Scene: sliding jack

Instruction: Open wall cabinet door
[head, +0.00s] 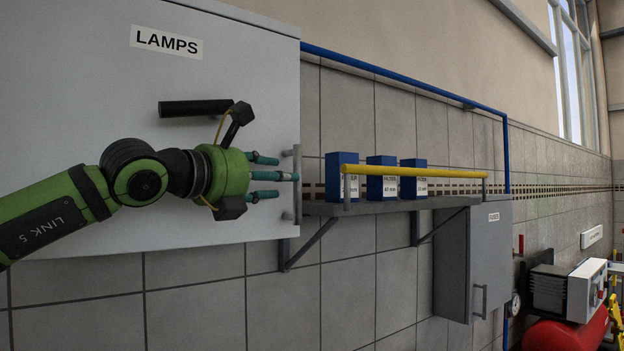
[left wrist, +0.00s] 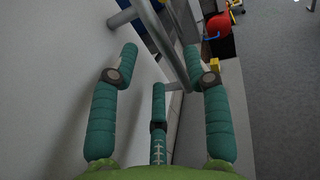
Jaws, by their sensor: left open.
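A large pale grey wall cabinet labelled LAMPS (head: 75,75) fills the left of the head view, its door shut as far as I can see. A vertical grey bar handle (head: 297,190) stands off near its right edge. My right gripper is out of view.
Right of the cabinet, a wall shelf (head: 385,206) with a yellow rail (head: 415,172) carries three blue boxes (head: 382,177). A smaller grey cabinet (head: 490,255) with its own handle hangs beyond. A red tank (head: 565,335) stands at far right. The floor (left wrist: 275,90) looks open.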

